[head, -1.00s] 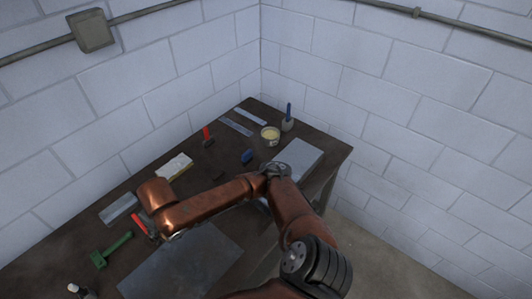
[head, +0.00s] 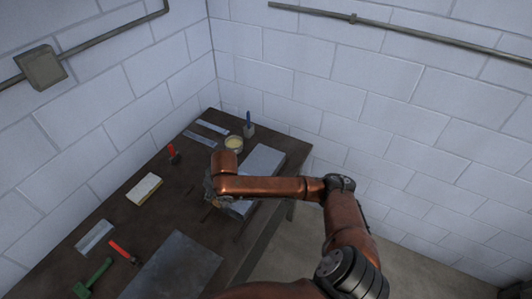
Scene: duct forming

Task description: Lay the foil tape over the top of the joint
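My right arm reaches in from the lower right. Its gripper (head: 211,188) is over the workbench, left of a light grey flat metal piece (head: 265,160). The wrist and small size hide whether its fingers are open or holding anything. Two thin grey strips (head: 213,127) (head: 199,139) lie at the far end of the bench. I cannot tell whether either is the foil tape, and no joint can be made out for certain. My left gripper is not in view.
The dark workbench (head: 160,222) holds a tin (head: 233,143), a blue-handled brush in a pot (head: 249,130), a red-handled tool (head: 173,152), a yellow-white block (head: 144,189), a grey channel (head: 95,237), another red-handled tool (head: 123,251), a green tool (head: 92,279) and a dark sheet (head: 175,267). Block walls close the corner.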

